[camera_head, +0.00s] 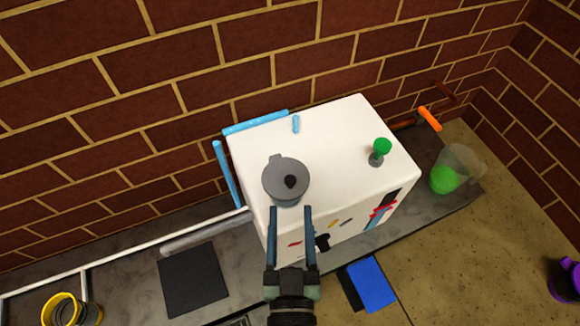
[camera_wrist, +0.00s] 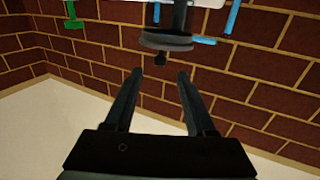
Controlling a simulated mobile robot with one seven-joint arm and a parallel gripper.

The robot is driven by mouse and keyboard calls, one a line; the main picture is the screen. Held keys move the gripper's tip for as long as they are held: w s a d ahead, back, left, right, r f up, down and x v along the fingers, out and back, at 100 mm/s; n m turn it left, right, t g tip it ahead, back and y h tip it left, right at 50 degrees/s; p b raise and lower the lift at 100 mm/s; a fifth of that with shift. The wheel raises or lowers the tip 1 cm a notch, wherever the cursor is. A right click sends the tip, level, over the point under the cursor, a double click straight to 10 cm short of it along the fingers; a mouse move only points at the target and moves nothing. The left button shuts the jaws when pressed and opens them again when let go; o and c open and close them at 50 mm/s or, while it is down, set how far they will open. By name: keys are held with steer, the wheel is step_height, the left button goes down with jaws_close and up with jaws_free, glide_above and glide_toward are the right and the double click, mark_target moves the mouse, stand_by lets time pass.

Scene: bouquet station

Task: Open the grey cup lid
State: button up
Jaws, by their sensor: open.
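The grey cup (camera_head: 287,203) stands on top of the white box, near its front left part.
A green-topped item (camera_head: 381,149) stands on the white box (camera_head: 335,135) to the right. Light blue bars (camera_head: 256,122) lie along its back left. A clear jug with green contents (camera_head: 447,177) stands on the counter at right. A brick wall (camera_head: 180,60) rises behind.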

mark_target(290, 176)
steer(key=w+b, duration=0.4)
steer(key=w, duration=0.7)
jaws_close()
stand_by(1.2)
